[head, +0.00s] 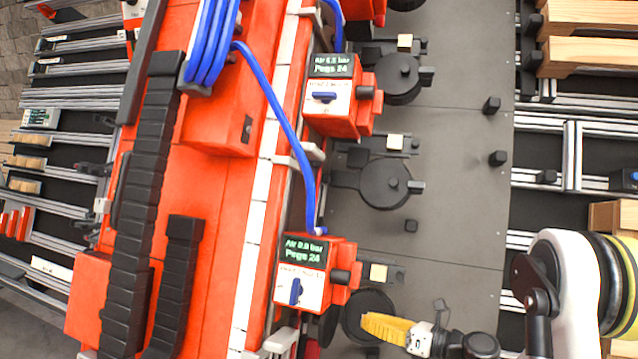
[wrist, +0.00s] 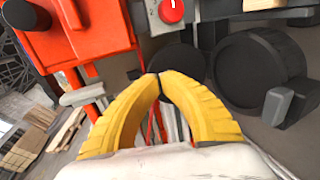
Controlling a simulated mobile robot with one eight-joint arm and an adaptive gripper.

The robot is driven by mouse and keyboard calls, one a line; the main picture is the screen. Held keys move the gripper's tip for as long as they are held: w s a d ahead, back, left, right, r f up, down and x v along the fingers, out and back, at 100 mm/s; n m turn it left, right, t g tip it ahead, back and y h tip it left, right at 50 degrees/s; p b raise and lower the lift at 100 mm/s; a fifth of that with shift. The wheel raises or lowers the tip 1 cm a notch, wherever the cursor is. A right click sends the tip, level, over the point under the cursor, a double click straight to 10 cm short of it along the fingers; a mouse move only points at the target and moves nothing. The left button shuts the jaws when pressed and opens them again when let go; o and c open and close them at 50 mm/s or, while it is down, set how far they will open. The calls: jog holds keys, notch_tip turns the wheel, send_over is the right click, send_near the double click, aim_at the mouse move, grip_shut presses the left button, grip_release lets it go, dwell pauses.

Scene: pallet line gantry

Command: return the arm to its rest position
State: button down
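My gripper (head: 366,322) has yellow fingers and is at the bottom of the head view, just right of the lower red valve box (head: 302,272). In the wrist view, the two yellow fingers of my gripper (wrist: 157,86) curve together and meet at the tips, with nothing visible between them. The lower box's display reads about "Air 0.0 bar", and its blue handle (head: 296,291) stands upright. A red box corner fills the upper left of the wrist view. Whether the fingers touch anything is not clear.
An upper red valve box (head: 340,97) reads about "Air 6.5 bar", with its blue handle lying sideways. Black round units (head: 384,184) sit on the grey plate (head: 455,190). A blue hose (head: 283,125) runs to the lower box.

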jog(key=shift+s+d, duration=0.25)
jog(key=shift+d, duration=0.05)
jog(key=shift+r, duration=0.15)
